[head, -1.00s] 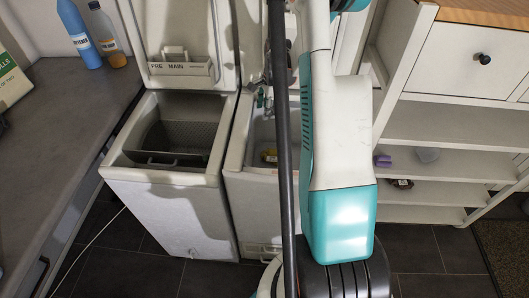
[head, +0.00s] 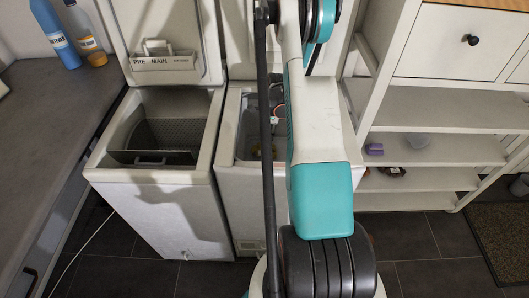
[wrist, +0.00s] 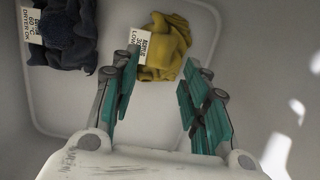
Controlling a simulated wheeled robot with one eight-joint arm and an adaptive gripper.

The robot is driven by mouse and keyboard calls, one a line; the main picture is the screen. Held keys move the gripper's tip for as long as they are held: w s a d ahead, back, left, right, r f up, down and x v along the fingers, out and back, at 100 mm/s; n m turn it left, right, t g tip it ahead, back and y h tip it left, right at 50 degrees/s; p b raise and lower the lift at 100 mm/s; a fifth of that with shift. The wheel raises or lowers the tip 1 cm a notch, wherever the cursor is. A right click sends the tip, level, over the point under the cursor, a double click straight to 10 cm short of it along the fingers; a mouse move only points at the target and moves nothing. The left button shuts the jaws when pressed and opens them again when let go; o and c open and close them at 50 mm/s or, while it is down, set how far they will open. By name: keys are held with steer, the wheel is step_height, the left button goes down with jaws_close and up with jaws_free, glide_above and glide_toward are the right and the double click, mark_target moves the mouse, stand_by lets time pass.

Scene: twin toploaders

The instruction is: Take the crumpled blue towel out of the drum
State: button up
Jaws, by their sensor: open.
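A crumpled dark blue towel (wrist: 72,38) lies in the upper left of the wrist view, with a white care tag (wrist: 36,32) on its left side. It lies on the pale floor (wrist: 60,100) of a white tub. A crumpled yellow cloth (wrist: 172,40) with its own tag lies to its right. My gripper (wrist: 160,75) is open and empty, its fingers pointing toward the yellow cloth, right of and apart from the blue towel. In the head view my arm covers much of the right toploader (head: 233,190); the blue towel cannot be made out there.
The left toploader (head: 150,190) stands open, with a dark drum (head: 170,132) inside. White tub walls surround my gripper. A counter (head: 40,120) with bottles is at left; white shelves (head: 430,150) stand at right. Dark floor (head: 410,240) is clear at front right.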

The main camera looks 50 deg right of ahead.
mark_target(264, 147)
steer(key=shift+w+a+f+b, duration=0.15)
steer(key=shift+f+b, duration=0.35)
steer(key=shift+f, duration=0.4)
steer(key=shift+w+f+b, duration=0.15)
steer(key=shift+f+b, duration=0.35)
steer(key=shift+f, duration=0.45)
steer(key=shift+w+a+f+b, duration=0.15)
steer(key=shift+f+b, duration=0.35)
steer(key=shift+f, duration=0.4)
steer(key=shift+r, duration=0.1)
jaws_close()
